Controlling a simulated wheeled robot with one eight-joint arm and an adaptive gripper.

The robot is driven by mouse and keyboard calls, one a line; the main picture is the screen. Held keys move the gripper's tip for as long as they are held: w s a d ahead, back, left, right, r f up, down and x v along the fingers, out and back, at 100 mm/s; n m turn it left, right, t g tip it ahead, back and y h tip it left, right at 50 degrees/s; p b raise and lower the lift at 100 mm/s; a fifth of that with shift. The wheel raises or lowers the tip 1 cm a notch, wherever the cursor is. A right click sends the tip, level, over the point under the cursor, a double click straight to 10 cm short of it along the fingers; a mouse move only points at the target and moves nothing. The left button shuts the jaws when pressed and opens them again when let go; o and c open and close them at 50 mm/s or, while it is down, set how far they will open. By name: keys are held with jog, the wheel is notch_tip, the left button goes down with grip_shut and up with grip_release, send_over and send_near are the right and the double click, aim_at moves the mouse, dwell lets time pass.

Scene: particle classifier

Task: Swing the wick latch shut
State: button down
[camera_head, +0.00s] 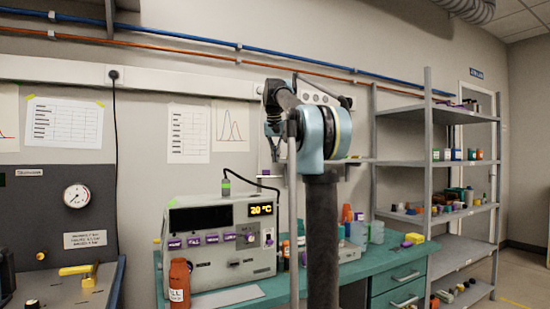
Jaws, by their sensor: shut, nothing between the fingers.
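No part that I can surely name as the wick latch shows. My arm rises in front of the bench, right of the box. The small dark end that looks like my gripper (272,146) hangs above and behind the box's right side, partly hidden by my arm. It is shut and empty, apart from the box.
The teal bench (400,262) carries an orange-red bottle (179,283) before the box and several small containers at right. A grey shelf unit (428,170) stands at right. A dark panel (40,210) with a gauge (77,196) and yellow lever (77,270) is at left.

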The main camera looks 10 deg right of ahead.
aim_at(269, 174)
notch_tip(269, 174, down, 6)
jog(key=s, duration=0.1)
jog(key=shift+s+a+f, duration=0.2)
jog(key=shift+s+a, duration=0.05)
jog(key=shift+s, duration=0.05)
dwell(0.3)
